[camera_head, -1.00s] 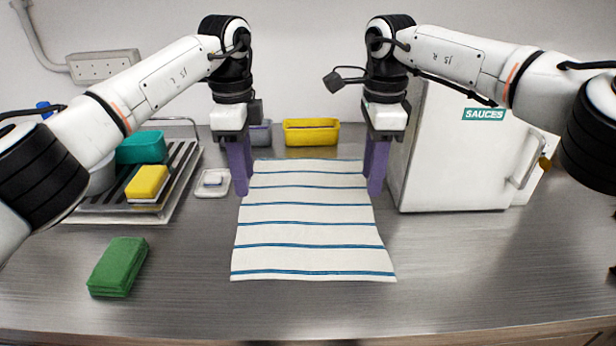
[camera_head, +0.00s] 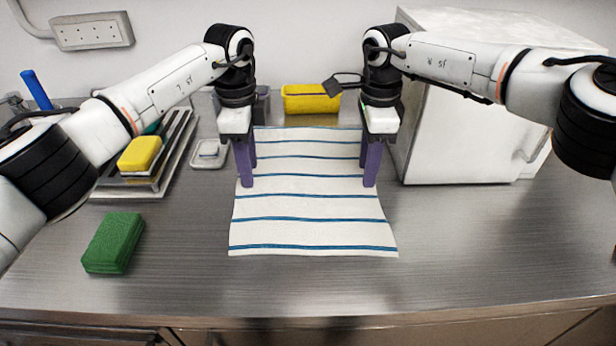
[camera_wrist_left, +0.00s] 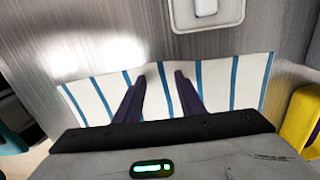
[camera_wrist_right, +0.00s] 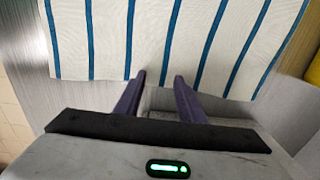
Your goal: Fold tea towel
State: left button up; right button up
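The tea towel (camera_head: 305,205) is white with blue stripes and lies flat and spread out on the steel counter. My left gripper (camera_head: 247,180) is over the towel's left edge, its purple fingers pointing down. In the left wrist view its fingertips (camera_wrist_left: 163,72) are apart with the towel beneath. My right gripper (camera_head: 370,180) is over the towel's right edge. In the right wrist view its fingertips (camera_wrist_right: 159,78) are apart, at the towel's edge. I cannot tell whether either gripper touches the towel. Nothing shows between the fingers but cloth and counter.
A green sponge block (camera_head: 113,243) lies at the left front. A yellow sponge (camera_head: 140,153) sits on a rack at left, beside a small white dish (camera_head: 208,154). A yellow tub (camera_head: 311,99) stands behind the towel, a white cabinet (camera_head: 470,130) at right. The front counter is clear.

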pick_arm(q)
jog(key=shift+f, duration=0.2)
pick_arm(e)
jog(key=shift+f, duration=0.15)
pick_arm(q)
grip_shut()
pick_arm(e)
grip_shut()
